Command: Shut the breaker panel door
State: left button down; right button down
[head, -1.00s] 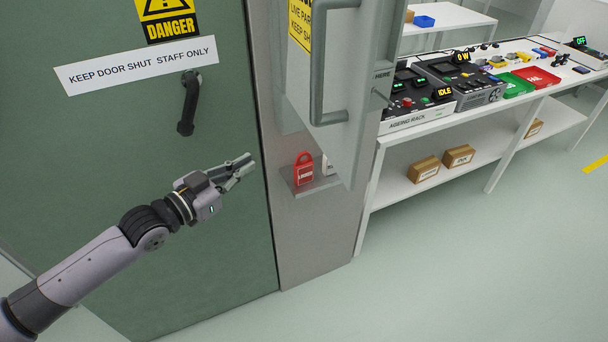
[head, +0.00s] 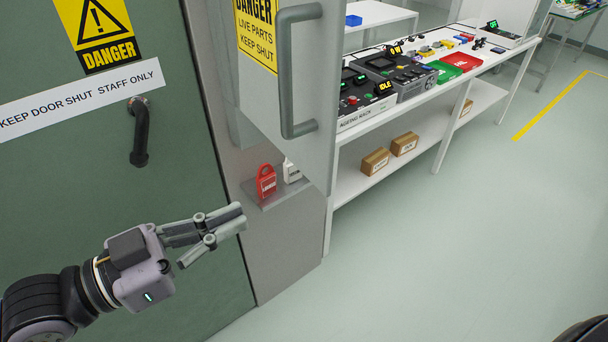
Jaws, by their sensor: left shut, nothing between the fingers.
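The breaker panel door (head: 322,130) is the light grey door at the upper middle. It stands ajar, with its free edge out towards me. It bears a long grey bar handle (head: 287,75) and a yellow danger sign (head: 257,35). My left gripper (head: 241,216) is shut and empty. In the picture it is below and left of the door, in front of the green door and the grey wall strip, and apart from the handle. My right gripper is not in view.
A small ledge (head: 272,200) under the panel holds a red padlock tag (head: 266,182) and a white one (head: 291,171). A green door (head: 80,190) with a dark handle (head: 140,135) fills the left. A white workbench (head: 345,140) stands right; floor in front is clear.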

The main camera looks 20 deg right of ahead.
aim_at(321, 179)
pick_arm(q)
jog(key=p+x, duration=0.6)
jog(key=x, duration=0.5)
jog(key=shift+w+d+r, duration=0.1)
jog(key=shift+w+r, duration=0.05)
jog(key=shift+w, duration=0.05)
jog(key=shift+w+d, duration=0.1)
jog(key=shift+d, duration=0.35)
